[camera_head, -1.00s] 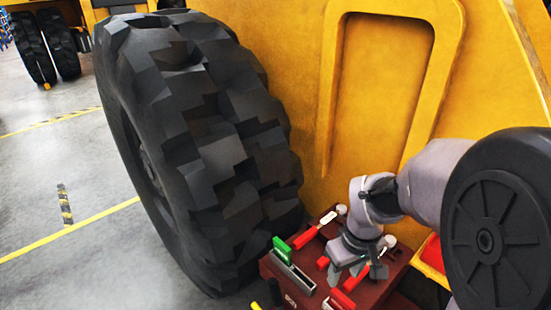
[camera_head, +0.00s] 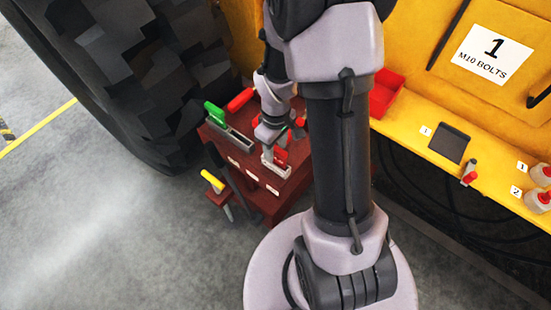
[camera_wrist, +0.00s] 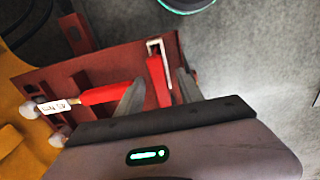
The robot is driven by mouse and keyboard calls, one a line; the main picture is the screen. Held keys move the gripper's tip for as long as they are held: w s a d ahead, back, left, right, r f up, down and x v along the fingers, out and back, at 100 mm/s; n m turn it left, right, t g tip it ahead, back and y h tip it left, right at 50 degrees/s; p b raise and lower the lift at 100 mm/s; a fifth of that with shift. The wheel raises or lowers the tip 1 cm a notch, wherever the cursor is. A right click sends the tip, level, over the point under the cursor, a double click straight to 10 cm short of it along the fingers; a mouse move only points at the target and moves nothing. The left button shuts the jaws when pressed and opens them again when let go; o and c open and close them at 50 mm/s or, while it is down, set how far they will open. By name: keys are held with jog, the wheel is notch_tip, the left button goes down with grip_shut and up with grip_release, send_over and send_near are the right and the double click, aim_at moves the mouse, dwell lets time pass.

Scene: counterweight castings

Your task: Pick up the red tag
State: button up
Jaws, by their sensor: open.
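The red tag (camera_head: 281,156) stands in a pale slotted holder (camera_head: 275,169) on top of a dark red box (camera_head: 268,204). In the wrist view the red tag (camera_wrist: 158,80) shows between the two fingers of my gripper (camera_wrist: 161,76), beside the pale frame of the holder. My gripper (camera_head: 280,131) is open just above the tag in the head view. I cannot tell whether a finger touches it. The tag's lower part is hidden in the holder.
A red-handled piece with a white label (camera_wrist: 53,107) lies beside my left finger in the wrist view. A yellow-handled tool (camera_head: 211,179) hangs at the box's left side. A big tyre (camera_head: 120,75) stands behind.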

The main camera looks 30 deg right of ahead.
aim_at(276, 159)
notch_tip(276, 159, down, 4)
jog(key=shift+r+b, duration=0.25)
jog(key=shift+b, duration=0.35)
jog(key=shift+r, duration=0.15)
grip_shut()
